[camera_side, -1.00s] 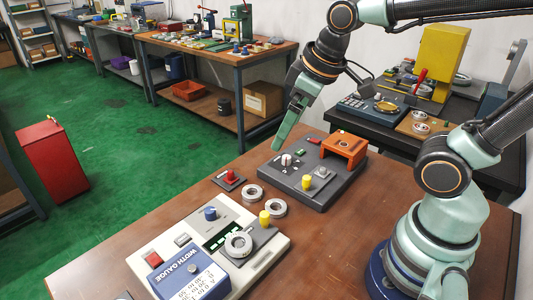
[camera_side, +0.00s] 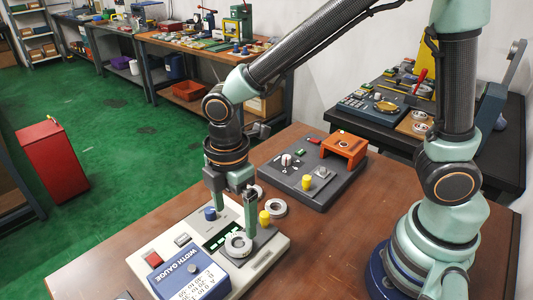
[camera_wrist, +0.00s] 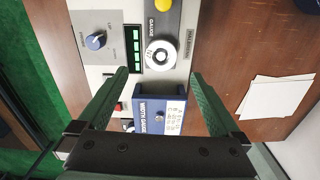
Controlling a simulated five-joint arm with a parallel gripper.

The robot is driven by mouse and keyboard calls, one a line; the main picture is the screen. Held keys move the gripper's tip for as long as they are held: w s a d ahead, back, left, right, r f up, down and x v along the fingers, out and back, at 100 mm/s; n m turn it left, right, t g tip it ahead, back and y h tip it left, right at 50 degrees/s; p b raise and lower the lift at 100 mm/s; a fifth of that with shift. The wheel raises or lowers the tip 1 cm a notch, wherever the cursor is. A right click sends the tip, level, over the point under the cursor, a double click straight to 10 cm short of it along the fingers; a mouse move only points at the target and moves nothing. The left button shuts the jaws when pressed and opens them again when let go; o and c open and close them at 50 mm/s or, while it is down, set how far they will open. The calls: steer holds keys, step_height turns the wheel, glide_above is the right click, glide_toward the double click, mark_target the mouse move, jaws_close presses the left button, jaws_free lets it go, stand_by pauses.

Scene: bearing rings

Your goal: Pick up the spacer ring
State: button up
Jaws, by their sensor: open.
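A pale metal ring (camera_side: 238,244) lies on the grey pad of the width gauge (camera_side: 270,262); it also shows in the wrist view (camera_wrist: 160,55), around a white centre with small marks. Another metal ring (camera_side: 277,207) lies on the table beyond the gauge, and a third (camera_side: 259,192) is partly hidden behind my gripper. I cannot tell from labels which is the spacer ring. My gripper (camera_side: 234,219) points down above the gauge, fingers apart and empty. In the wrist view the ring on the gauge is just ahead of my fingertips (camera_wrist: 159,74), roughly between them sideways.
The gauge carries a blue knob (camera_side: 210,213), a yellow knob (camera_side: 264,217) and a blue label box (camera_side: 190,275) close to my fingers. A dark panel with an orange bracket (camera_side: 345,147) stands behind. White paper (camera_wrist: 277,96) lies on clear table in the wrist view.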

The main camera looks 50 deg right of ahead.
mark_target(239, 242)
steer(key=shift+s+d+f, duration=0.1)
steer(key=shift+d+f, duration=0.05)
steer(key=shift+f, duration=3.55)
jaws_close()
steer(key=shift+r, duration=0.1)
